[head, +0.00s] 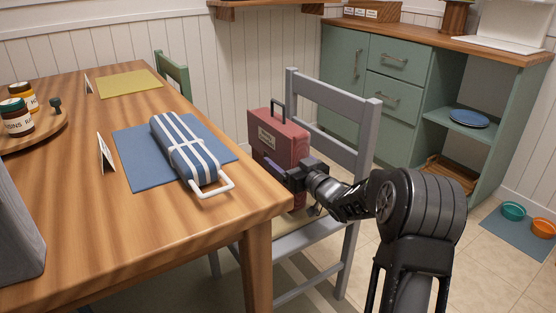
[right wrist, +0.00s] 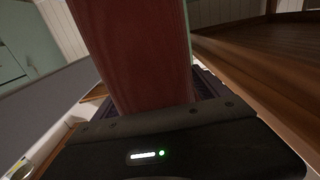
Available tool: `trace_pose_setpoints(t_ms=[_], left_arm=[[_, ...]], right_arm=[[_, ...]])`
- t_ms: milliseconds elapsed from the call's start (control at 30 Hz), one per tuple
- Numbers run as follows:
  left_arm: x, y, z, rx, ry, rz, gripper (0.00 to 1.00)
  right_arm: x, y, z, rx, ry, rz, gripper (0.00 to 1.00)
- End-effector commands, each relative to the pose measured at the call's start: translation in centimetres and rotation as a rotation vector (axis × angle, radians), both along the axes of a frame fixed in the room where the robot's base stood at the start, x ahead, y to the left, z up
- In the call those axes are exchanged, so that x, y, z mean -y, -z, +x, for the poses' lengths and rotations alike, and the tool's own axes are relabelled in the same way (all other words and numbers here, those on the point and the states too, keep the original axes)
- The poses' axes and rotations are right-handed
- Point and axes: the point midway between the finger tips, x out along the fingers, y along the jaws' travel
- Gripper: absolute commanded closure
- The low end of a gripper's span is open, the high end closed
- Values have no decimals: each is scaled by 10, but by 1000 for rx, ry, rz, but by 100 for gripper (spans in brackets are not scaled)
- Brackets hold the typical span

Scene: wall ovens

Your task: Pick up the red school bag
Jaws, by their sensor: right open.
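The red school bag (head: 283,135) stands upright on the seat of the grey chair (head: 331,122), beside the table's right edge. It has a dark handle on top and a pale label on its front. My right gripper (head: 277,172) is at the bag's lower side, its jaws open. In the right wrist view the bag (right wrist: 130,55) fills the middle and reaches down between the jaws, close to the gripper body. Whether a finger touches it is unclear. The gripper and table corner hide parts of the bag's lower half. My left gripper is not in view.
The wooden table (head: 90,250) stands close on the left. On it, a blue-and-white striped case (head: 184,148) with a white handle lies on a blue mat (head: 140,171). Green cabinets (head: 392,90) stand behind the chair. Bowls (head: 513,211) stand on a floor mat at right.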

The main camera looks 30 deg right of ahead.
Motion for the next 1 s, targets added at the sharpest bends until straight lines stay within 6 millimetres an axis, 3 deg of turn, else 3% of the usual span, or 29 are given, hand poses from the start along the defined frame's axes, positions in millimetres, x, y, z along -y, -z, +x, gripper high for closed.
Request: trace_pose_setpoints(t_ms=[300,1000], left_arm=[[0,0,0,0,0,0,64],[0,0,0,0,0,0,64]], right_arm=[[0,0,0,0,0,0,17],[0,0,0,0,0,0,74]])
